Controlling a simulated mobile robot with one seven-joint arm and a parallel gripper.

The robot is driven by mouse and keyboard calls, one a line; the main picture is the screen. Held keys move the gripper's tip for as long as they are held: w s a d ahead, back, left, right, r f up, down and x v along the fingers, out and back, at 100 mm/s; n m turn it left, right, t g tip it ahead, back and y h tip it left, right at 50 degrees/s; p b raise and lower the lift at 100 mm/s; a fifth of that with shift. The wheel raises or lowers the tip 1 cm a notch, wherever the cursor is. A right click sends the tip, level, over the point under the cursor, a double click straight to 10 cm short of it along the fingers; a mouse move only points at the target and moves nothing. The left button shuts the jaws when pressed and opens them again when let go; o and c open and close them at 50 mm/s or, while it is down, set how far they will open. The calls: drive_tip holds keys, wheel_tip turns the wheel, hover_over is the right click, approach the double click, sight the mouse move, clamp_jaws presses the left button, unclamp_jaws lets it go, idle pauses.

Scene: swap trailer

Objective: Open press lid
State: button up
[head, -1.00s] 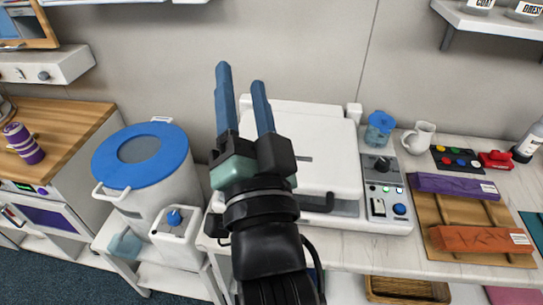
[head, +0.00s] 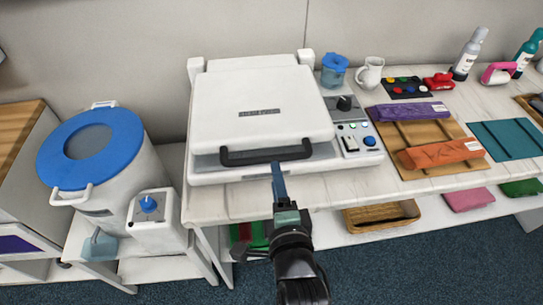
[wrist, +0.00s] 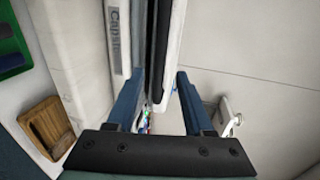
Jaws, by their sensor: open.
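The white press (head: 205,176) stands on the counter with its lid (head: 262,95) down. A black bar handle (head: 240,157) runs along the lid's front edge. My gripper (head: 278,168) is in front of the press, its blue fingers reaching up to the right part of the handle. In the wrist view my gripper (wrist: 160,80) is open, with the dark handle (wrist: 159,45) running between the finger lines, ahead of the tips. I cannot tell whether a finger touches it. The press body shows beside the left finger (wrist: 117,40).
A control panel (head: 355,140) with knob and buttons sits at the press's right. Wrapped bundles lie on a wooden board (head: 415,172) at right. A basket (head: 380,215) sits on the shelf below.

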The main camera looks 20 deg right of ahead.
sight(272, 156)
drive_tip(key=x, duration=0.7)
drive_tip(key=shift+w, duration=0.15)
clamp_jaws()
idle(1.2)
